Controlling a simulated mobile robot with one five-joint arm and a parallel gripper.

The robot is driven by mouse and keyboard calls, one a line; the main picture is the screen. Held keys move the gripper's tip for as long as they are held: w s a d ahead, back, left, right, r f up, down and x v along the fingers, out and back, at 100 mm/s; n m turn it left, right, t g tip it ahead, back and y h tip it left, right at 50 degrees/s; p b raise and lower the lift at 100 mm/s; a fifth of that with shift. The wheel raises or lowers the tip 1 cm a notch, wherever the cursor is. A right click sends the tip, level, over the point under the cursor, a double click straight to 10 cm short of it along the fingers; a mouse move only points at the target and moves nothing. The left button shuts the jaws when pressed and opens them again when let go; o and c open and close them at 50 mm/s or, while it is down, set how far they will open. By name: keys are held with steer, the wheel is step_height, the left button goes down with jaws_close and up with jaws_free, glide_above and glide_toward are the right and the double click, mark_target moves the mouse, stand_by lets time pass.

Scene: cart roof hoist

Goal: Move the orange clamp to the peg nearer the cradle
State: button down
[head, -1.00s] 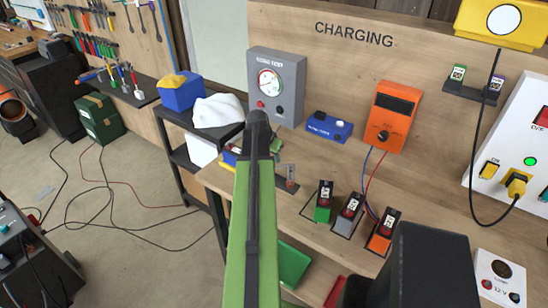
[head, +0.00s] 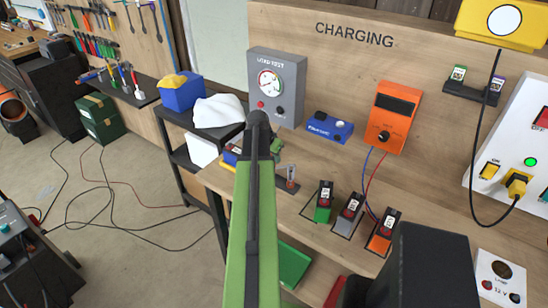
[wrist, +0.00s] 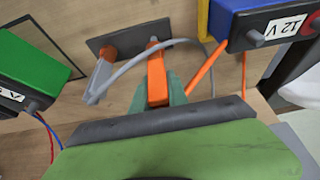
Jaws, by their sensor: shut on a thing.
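In the wrist view, my gripper (wrist: 158,97) has its green fingers shut on the orange clamp (wrist: 156,72). The clamp's upper end is at the right-hand part of a dark plate (wrist: 129,43); I cannot tell whether it still sits on a peg. A grey clamp (wrist: 101,78) is at the plate's left-hand part, beside an orange peg top (wrist: 110,52). A blue 12 V battery (wrist: 270,22) stands to the right, with yellow beside it, perhaps the cradle. In the head view my arm hides the orange clamp; the grey clamp (head: 291,172) shows just right of it.
A grey cable (wrist: 180,42) arcs over the orange clamp, and an orange cable (wrist: 207,82) runs right. A green battery (wrist: 35,65) stands at left.

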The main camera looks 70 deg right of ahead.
steer(key=shift+f+b, duration=1.65)
steer(key=c, duration=1.2)
jaws_free()
steer(key=shift+r, duration=0.1)
steer(key=p+v, duration=1.6)
steer(key=v, duration=0.1)
steer(key=shift+a, duration=0.2)
